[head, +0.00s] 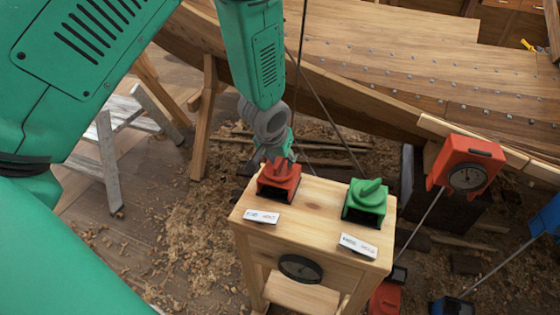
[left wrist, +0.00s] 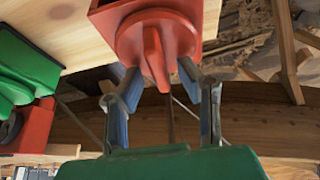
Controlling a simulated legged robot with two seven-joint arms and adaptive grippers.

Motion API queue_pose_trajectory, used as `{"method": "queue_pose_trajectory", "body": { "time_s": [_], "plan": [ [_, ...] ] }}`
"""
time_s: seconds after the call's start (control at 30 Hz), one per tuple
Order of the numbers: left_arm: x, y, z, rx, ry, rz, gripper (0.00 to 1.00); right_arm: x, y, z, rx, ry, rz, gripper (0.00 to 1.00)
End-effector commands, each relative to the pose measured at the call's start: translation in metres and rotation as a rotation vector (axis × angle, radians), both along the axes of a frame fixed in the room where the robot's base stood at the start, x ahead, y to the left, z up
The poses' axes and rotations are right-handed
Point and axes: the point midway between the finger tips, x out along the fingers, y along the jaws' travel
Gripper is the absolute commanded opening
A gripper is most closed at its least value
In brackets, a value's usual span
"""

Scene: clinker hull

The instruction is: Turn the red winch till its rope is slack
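The red winch (head: 279,181) sits at the back left of a wooden stand's top (head: 318,205), its ridged knob upward. The left wrist view shows its red knob (left wrist: 157,42) close up. My left gripper (head: 283,150) is just behind and above the red winch in the head view. In the left wrist view my left gripper (left wrist: 160,82) has its two fingers apart, one on each side of the knob's fin, with gaps showing. Thin dark ropes (head: 328,112) run behind the stand; I cannot tell which belongs to the red winch. My right gripper is out of view.
A green winch (head: 367,201) stands right of the red one. A round dial (head: 300,268) is on the stand's front. A red gauge box (head: 467,172) is at the right. The planked hull (head: 400,60) spans the back. Shavings litter the floor.

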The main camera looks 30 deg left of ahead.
Motion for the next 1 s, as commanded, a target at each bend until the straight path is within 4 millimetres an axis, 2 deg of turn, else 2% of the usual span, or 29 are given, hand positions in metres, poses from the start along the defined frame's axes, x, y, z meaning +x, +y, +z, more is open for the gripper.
{"method": "queue_pose_trajectory", "body": {
  "time_s": [0.23,0.37,0.8,1.0],
  "plan": [
    [-0.004,0.000,-0.002,0.000,0.009,-0.001,0.31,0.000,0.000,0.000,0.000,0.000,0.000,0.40],
    [-0.007,-0.001,0.006,0.000,0.008,-0.001,0.31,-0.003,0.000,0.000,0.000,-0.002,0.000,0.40],
    [-0.037,-0.007,0.084,-0.001,0.007,-0.001,0.31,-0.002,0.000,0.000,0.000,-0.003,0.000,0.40],
    [-0.044,-0.009,0.103,-0.001,0.009,0.000,0.31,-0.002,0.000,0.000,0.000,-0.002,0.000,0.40]
  ]
}}
